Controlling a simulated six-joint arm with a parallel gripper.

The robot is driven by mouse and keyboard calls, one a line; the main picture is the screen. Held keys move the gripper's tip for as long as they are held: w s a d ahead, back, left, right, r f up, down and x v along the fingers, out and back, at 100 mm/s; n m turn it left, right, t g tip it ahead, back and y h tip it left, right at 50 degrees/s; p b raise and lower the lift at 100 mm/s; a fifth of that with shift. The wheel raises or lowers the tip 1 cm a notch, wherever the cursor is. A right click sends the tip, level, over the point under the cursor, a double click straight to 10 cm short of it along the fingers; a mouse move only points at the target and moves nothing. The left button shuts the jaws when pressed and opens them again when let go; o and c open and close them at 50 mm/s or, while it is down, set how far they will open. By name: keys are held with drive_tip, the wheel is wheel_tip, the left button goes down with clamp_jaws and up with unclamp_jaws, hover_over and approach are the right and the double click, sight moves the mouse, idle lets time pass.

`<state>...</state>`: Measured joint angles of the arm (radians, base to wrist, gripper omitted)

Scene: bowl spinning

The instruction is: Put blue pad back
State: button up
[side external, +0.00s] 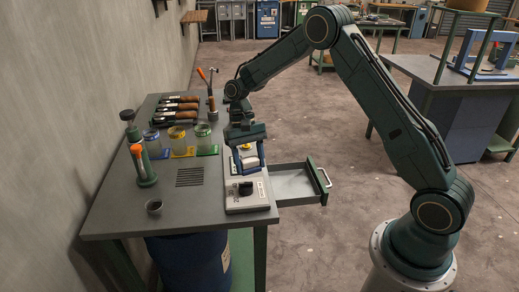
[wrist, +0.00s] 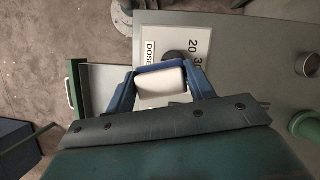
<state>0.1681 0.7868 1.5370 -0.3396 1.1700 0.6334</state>
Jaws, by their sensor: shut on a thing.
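In the wrist view my gripper (wrist: 160,85) has its blue fingers either side of a white block with a blue far edge (wrist: 160,88), and is shut on it. I cannot tell whether this block is the blue pad. In the side view my gripper (side external: 248,160) is low over the grey dosing unit, beside the open drawer (side external: 292,181). The block's underside is hidden.
The dosing unit (side external: 248,203) has a black knob, also in the wrist view (wrist: 173,56). A small dark cup (side external: 154,207) stands near the bench's front. The drawer looks empty.

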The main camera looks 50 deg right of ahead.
drive_tip(key=w+a+r+m+y, duration=0.1)
drive_tip(key=w+a+r+m, duration=0.1)
drive_tip(key=m, duration=0.1)
wheel_tip(320, 180, up, 10)
drive_tip(key=f+m+t+y, duration=0.1)
drive_tip(key=m+t, duration=0.5)
drive_tip(key=m, duration=0.8)
hover_over(192, 208)
drive_tip(key=d, duration=0.1)
drive_tip(key=shift+s+d+r, duration=0.2)
drive_tip(key=shift+r, duration=0.05)
drive_tip(key=shift+f, duration=0.1)
wheel_tip(192, 208, down, 16)
drive_tip(key=shift+r, duration=0.2)
drive_tip(key=shift+f, duration=0.15)
drive_tip(key=shift+f, duration=2)
drive_tip(key=shift+f, duration=0.1)
